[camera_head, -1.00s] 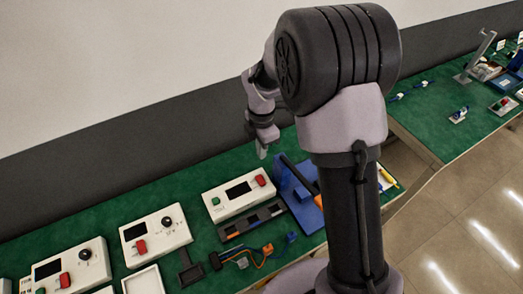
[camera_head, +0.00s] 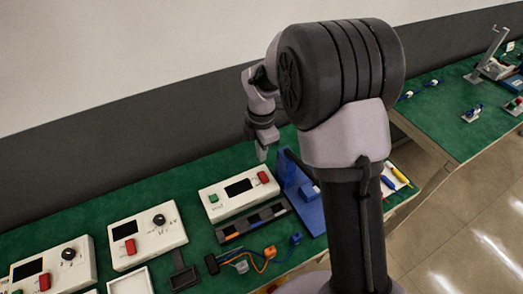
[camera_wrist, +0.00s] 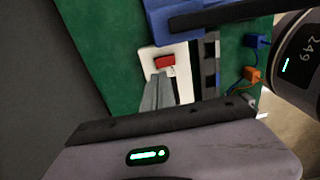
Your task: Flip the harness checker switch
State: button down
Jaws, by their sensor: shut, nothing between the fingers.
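The harness checker appears to be the white box (camera_head: 238,196) with a dark screen, a green button at its left and a red switch (camera_head: 264,177) at its right end. My gripper (camera_head: 262,157) is shut and empty, pointing down just above and behind the red switch in the head view. In the wrist view, the gripper's closed fingers (camera_wrist: 158,80) reach towards the red switch (camera_wrist: 165,62) on the white box (camera_wrist: 182,50). The fingertips look close to the switch; I cannot tell whether they touch it. The fingers hide part of the box.
A blue stand (camera_head: 297,183) rises right beside the box. A dark tray (camera_head: 253,221) and a cable harness (camera_head: 262,258) lie in front. Two more white boxes with knobs, one a nearby unit (camera_head: 147,236), stand to the left. The wall is behind the table.

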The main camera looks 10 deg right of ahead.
aim_at(262, 175)
notch_tip(262, 175, down, 8)
jog(key=b, duration=0.3)
jog(key=shift+r, duration=0.2)
jog(key=shift+f, duration=0.2)
jog(key=shift+s, duration=0.1)
jog(key=shift+s+d+r, duration=0.2)
jog(key=shift+s, duration=0.4)
jog(key=shift+r+p, duration=0.1)
jog(key=shift+p, duration=0.2)
